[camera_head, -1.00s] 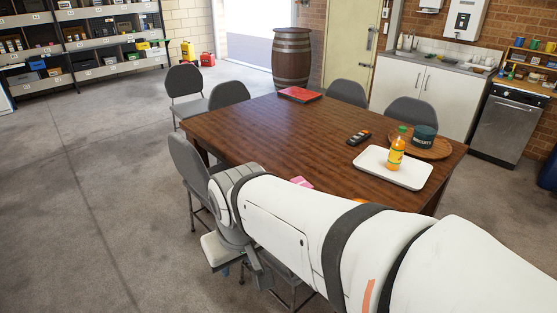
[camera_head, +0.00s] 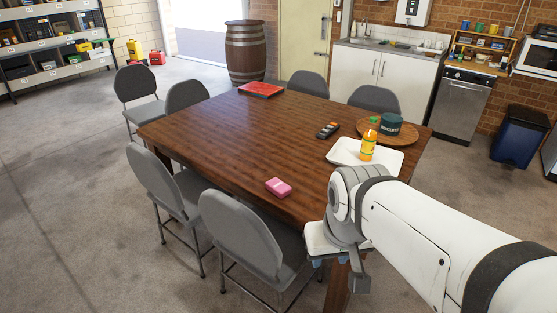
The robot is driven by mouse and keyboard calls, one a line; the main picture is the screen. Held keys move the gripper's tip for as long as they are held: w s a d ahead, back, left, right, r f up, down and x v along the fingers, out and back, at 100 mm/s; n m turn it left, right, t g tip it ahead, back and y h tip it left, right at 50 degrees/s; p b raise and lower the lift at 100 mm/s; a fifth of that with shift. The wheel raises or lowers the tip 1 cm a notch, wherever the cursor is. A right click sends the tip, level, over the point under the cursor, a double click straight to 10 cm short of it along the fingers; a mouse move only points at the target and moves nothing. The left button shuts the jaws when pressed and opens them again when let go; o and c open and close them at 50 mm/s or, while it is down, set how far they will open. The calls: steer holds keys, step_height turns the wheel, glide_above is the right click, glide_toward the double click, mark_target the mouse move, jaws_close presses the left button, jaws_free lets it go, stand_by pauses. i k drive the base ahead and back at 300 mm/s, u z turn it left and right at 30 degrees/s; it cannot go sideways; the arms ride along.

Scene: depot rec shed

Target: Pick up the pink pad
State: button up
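The pink pad (camera_head: 278,187) lies flat on the wooden table (camera_head: 235,135), close to its near edge. It is small and fully in view. My gripper (camera_head: 338,270) hangs at the end of my white arm, at the table's near right corner. It is to the right of the pad and apart from it. Its fingers are mostly hidden behind my wrist, so I cannot tell whether they are open or shut.
A white tray (camera_head: 345,155) with an orange bottle (camera_head: 369,142), a round wooden board (camera_head: 406,138) with a dark tin (camera_head: 391,124), a remote (camera_head: 327,130) and a red book (camera_head: 261,89) are on the table. Grey chairs (camera_head: 252,232) surround it. The table's middle is clear.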

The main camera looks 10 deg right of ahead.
mark_target(280, 189)
steer(key=u, duration=0.1)
steer(key=i, duration=1)
steer(key=z, duration=0.1)
